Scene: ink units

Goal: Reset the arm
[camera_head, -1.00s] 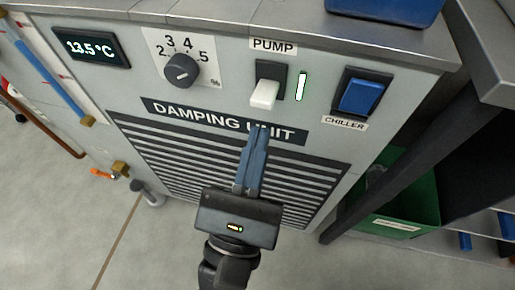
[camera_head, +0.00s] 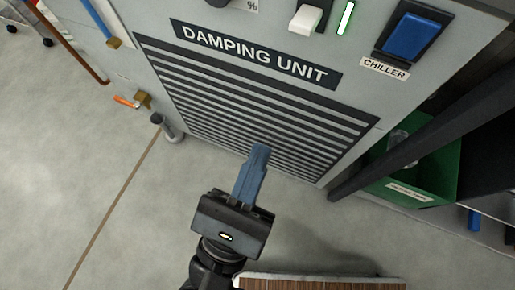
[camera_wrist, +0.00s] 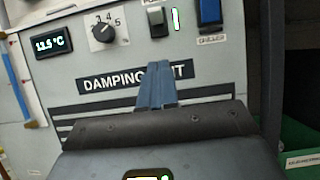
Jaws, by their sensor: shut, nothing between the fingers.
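My gripper (camera_head: 254,165) is shut and empty, its blue fingers together, in front of the lower grille of the damping unit (camera_head: 160,85). In the wrist view my gripper (camera_wrist: 157,75) stands in front of the unit's name label and grille, below the pump switch. The white pump switch (camera_head: 306,18) has a lit strip (camera_head: 346,18) beside it. The blue chiller switch (camera_head: 407,36) is to its right. The wrist view also shows the dial (camera_wrist: 103,32) and a temperature display (camera_wrist: 51,41). I cannot tell the exact gap between the fingertips and the panel.
A green crate (camera_head: 445,160) stands on the right behind a dark post (camera_head: 430,130). A wooden-topped surface (camera_head: 320,283) shows at the bottom edge. A pipe with an orange-handled valve (camera_head: 126,101) is on the left. The grey floor (camera_head: 60,150) at left is open.

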